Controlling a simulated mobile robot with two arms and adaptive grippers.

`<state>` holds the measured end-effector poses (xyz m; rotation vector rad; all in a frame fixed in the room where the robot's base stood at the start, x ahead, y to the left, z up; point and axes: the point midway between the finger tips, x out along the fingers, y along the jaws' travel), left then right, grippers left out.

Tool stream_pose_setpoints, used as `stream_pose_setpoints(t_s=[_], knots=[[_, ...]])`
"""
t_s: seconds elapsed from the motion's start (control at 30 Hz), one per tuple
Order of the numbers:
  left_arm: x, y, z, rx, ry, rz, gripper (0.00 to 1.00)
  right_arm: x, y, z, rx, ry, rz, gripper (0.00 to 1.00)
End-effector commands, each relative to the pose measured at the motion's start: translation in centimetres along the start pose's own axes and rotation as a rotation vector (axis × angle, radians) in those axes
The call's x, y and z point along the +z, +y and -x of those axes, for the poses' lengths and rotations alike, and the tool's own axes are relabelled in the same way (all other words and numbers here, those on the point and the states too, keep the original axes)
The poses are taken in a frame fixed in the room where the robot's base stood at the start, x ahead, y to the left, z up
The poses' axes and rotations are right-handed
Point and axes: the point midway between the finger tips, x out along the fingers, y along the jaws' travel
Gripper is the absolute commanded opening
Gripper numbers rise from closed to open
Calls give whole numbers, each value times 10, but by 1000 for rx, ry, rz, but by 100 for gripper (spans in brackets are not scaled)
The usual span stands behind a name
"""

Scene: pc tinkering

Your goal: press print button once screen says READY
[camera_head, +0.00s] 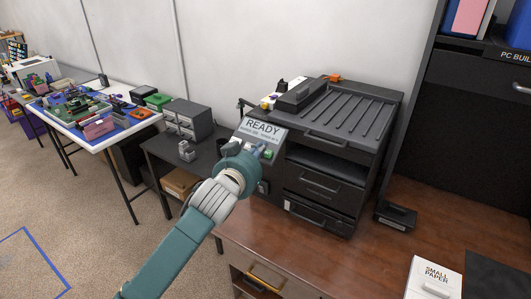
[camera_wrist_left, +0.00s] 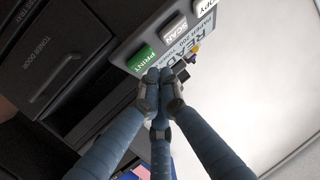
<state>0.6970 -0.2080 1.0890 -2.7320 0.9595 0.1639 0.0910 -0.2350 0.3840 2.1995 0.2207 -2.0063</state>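The dark printer (camera_head: 322,165) stands on the brown desk. Its tilted screen (camera_head: 262,128) reads READY, with smaller text below. In the left wrist view the screen (camera_wrist_left: 192,45) is partly cut off by my fingers. The green PRINT button (camera_wrist_left: 142,60) is in line with a grey SCAN button (camera_wrist_left: 174,27) and a COPY button (camera_wrist_left: 204,6); green also shows in the head view (camera_head: 268,154). My left gripper (camera_wrist_left: 160,76) is shut and empty, its fingertips together beside the PRINT button's edge. I cannot tell if they touch it. My right gripper is not in view.
A small black box (camera_head: 395,215) and a SMALL PAPER pack (camera_head: 433,280) lie on the desk (camera_head: 330,262) to the right. A grey drawer unit (camera_head: 188,120) stands on a dark table to the left. A cluttered white table is farther left.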

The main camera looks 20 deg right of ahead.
Motion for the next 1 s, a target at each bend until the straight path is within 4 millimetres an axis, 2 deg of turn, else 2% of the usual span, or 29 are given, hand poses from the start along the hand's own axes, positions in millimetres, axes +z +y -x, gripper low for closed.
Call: stream_pose_setpoints(t_s=[1.0], knots=[[8,3,-8,0,1,0,0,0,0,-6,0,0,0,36]])
